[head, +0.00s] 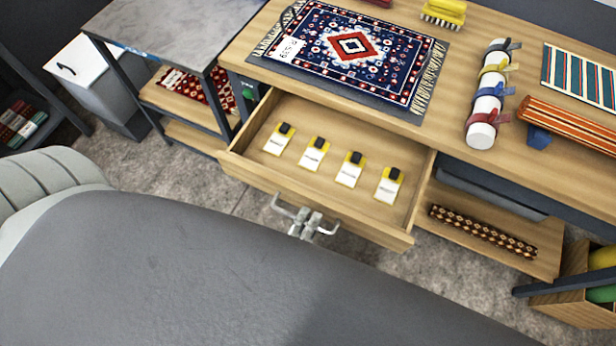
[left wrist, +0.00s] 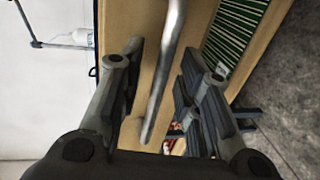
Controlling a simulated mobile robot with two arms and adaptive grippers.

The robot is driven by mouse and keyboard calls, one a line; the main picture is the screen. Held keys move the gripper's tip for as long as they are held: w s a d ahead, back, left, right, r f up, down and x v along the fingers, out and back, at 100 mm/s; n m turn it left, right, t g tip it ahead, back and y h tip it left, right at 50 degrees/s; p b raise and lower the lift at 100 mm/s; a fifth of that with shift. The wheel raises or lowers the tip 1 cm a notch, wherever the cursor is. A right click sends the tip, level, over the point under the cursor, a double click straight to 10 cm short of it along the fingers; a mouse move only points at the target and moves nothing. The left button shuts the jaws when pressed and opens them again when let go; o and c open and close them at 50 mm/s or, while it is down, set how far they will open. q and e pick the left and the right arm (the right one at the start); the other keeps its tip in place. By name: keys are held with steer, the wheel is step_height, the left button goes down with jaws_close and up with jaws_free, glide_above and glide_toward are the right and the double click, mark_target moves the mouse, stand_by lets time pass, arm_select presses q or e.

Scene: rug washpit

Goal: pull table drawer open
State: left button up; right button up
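The table drawer (head: 345,213) stands pulled out from the wooden table (head: 262,42) in the head view, its inside showing. Several yellow-and-white tags with black tops (head: 348,170) lie in a row in it. A metal bar handle (head: 330,231) is on the drawer's front. My left gripper (head: 306,222) is at the handle, mostly hidden below my grey body. In the left wrist view, the handle bar (left wrist: 163,85) runs between the two fingers of my left gripper (left wrist: 160,68). The fingers are apart, with gaps showing beside the bar. My right gripper is in neither view.
A patterned rug (head: 352,47) with a paper label lies on the table. A strapped white roll (head: 487,108) and a striped orange rug (head: 570,124) lie to its right. A grey-topped side table (head: 170,30) stands left. A crate (head: 572,306) stands at lower right.

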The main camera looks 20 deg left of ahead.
arm_select(q)
steer(key=v, duration=1.1)
steer(key=shift+s, duration=0.25)
